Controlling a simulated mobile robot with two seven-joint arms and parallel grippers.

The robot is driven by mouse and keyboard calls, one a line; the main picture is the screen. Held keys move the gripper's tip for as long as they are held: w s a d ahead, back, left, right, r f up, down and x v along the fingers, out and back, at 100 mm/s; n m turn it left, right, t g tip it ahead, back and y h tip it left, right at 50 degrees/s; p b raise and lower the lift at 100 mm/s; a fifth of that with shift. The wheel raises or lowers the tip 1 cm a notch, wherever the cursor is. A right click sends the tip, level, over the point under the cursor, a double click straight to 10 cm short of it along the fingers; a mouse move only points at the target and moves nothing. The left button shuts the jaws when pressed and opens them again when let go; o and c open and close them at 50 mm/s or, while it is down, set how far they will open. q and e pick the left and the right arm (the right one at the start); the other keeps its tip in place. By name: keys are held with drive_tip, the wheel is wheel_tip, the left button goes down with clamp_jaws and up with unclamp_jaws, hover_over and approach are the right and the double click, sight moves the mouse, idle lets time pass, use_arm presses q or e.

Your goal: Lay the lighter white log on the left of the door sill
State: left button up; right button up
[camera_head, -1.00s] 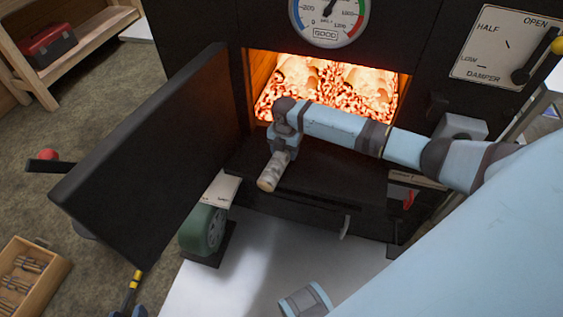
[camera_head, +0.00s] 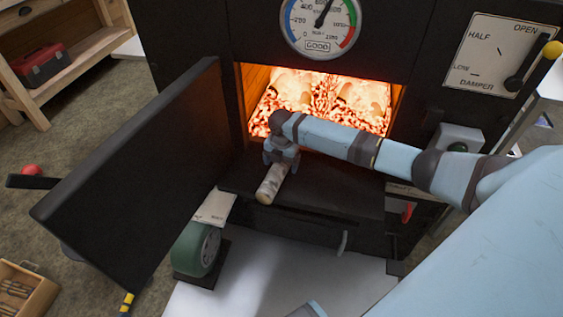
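The pale, birch-like log (camera_head: 270,186) lies at a slant on the left part of the dark door sill (camera_head: 335,190), its cut end toward me. It appears to rest on the sill, though contact underneath is hidden. My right gripper (camera_head: 281,160) is over the log's far end, with its fingers around or beside it. Whether they still press on the log cannot be told. The open black firebox door (camera_head: 135,175) stands to the left of the sill. My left gripper is not in view.
The glowing firebox (camera_head: 325,100) is open just behind my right gripper. A damper lever (camera_head: 530,72) is at upper right. The sill's right part is clear.

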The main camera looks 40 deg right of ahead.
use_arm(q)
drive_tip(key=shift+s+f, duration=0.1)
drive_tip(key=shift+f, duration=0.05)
use_arm(e)
drive_tip(key=shift+r, duration=0.4)
wheel_tip(320, 180, up, 5)
drive_tip(key=shift+r+p, duration=0.1)
drive_tip(key=shift+p, duration=0.95)
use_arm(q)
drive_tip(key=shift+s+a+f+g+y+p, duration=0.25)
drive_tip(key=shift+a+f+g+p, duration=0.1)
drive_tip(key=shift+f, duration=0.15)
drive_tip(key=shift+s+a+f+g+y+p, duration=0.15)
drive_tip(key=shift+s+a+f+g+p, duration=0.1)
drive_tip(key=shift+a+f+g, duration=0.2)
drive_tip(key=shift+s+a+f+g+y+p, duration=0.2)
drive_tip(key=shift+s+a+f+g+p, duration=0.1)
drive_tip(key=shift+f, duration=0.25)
use_arm(e)
wheel_tip(320, 180, up, 8)
